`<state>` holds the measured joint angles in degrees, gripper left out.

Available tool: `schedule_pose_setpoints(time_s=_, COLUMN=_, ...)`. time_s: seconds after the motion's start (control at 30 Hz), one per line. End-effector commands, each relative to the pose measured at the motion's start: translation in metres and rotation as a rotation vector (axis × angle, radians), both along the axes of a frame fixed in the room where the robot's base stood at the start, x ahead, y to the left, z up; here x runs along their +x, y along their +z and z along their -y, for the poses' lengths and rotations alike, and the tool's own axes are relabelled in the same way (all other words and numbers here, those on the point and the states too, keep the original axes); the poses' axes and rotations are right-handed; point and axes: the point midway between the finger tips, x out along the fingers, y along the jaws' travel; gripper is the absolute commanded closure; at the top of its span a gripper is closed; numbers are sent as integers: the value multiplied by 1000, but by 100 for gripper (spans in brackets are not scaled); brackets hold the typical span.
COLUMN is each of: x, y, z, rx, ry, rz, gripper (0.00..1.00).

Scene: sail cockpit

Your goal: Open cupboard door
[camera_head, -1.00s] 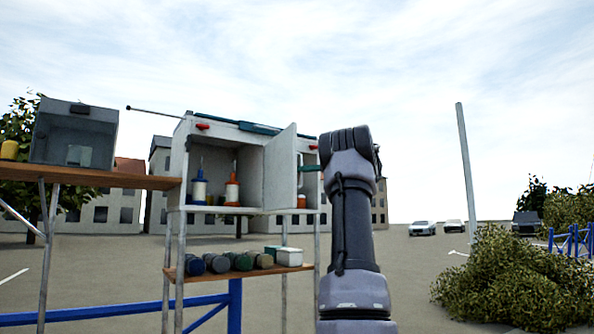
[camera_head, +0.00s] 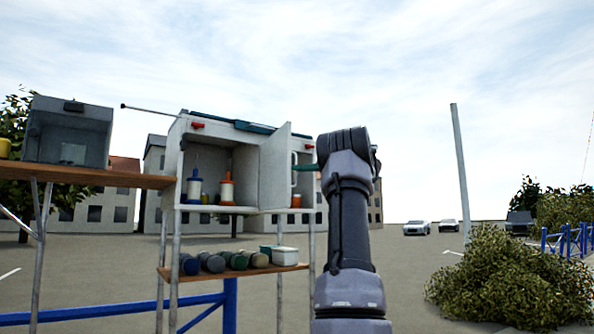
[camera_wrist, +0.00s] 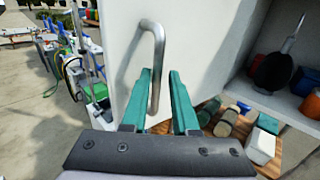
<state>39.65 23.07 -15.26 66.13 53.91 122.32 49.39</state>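The white cupboard (camera_head: 222,140) stands on a thin metal frame left of my arm. Its right-hand door (camera_head: 274,172) is swung outward, well ajar, leaving the inside visible. A metal bar handle (camera_head: 294,170) is on the door's outer face. In the wrist view, the handle (camera_wrist: 158,70) runs down between the two teal fingers of my gripper (camera_wrist: 161,85), with the door's white face (camera_wrist: 115,50) behind. The fingers are apart, one on each side of the handle; any contact is unclear. In the head view, my arm hides most of the gripper (camera_head: 305,167).
Bottles (camera_head: 227,185) stand inside the cupboard. A lower wooden shelf (camera_head: 230,272) holds several cylinders and a white box (camera_head: 286,256). A grey box (camera_head: 68,132) sits on a wooden board at left. A bush (camera_head: 510,275) is at right; pavement between is open.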

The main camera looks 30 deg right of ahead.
Motion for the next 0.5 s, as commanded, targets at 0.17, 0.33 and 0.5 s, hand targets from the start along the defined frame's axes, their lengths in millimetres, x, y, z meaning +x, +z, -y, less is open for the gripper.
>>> schedule_pose_setpoints(time_s=0.17, x=-26, y=0, z=28, rx=1, ry=-5, rz=0, gripper=73)
schedule_pose_setpoints(time_s=0.33, x=-49, y=0, z=50, rx=1, ry=-5, rz=0, gripper=73)
schedule_pose_setpoints(time_s=0.5, x=-62, y=0, z=63, rx=1, ry=-1, rz=1, gripper=73)
